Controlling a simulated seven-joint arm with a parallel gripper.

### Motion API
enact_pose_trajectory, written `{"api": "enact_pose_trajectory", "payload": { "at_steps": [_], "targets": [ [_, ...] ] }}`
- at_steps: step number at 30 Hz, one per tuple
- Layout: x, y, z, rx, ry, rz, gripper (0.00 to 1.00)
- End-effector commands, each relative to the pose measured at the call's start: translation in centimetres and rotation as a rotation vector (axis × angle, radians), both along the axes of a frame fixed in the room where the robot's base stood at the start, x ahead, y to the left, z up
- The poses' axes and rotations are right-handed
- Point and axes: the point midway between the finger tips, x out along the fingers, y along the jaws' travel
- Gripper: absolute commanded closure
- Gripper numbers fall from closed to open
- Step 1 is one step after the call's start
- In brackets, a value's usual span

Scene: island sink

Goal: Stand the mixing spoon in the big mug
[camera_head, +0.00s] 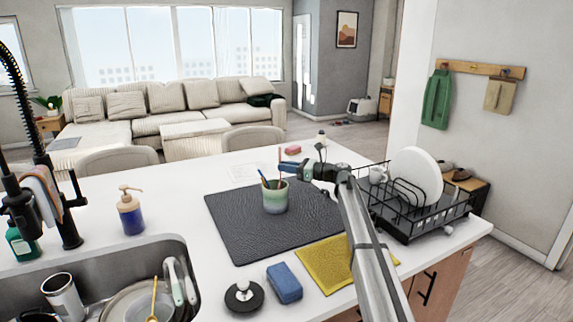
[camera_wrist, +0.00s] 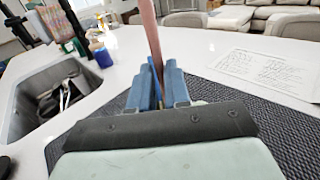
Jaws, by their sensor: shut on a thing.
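The big mug (camera_head: 275,199), green at the top and pale below, stands upright on the dark mat. A dark blue stick (camera_head: 265,180) leans inside it and shows above the rim. My gripper (camera_head: 287,169) is just above and right of the mug's rim. It is shut on a reddish-brown stick, apparently the mixing spoon's handle (camera_head: 280,155). In the wrist view, the handle (camera_wrist: 151,32) rises nearly upright between the blue fingers (camera_wrist: 163,88). The spoon's lower end is hidden, so I cannot tell how far it reaches into the mug.
The dark mat (camera_head: 230,228) covers the counter's middle. The sink (camera_head: 185,258) with dishes is at left, beside a soap bottle (camera_head: 131,212). A yellow cloth (camera_head: 322,262) and blue sponge (camera_head: 284,283) lie in front. A dish rack (camera_head: 425,215) stands at right.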

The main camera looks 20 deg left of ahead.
Motion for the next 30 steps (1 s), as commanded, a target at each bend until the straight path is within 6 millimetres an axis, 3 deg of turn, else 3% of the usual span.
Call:
{"api": "enact_pose_trajectory", "payload": {
  "at_steps": [14,15,21,24,30],
  "targets": [
    [-0.01,-0.01,-0.39,0.001,0.000,0.000,1.00],
    [-0.01,-0.01,-0.39,0.001,0.000,0.000,0.81],
    [0.00,0.00,-0.39,0.001,0.000,0.000,0.62],
    [-0.01,0.00,-0.39,0.000,0.000,0.000,0.53],
    [-0.01,-0.01,-0.41,0.000,0.000,0.000,0.53]
  ]
}}
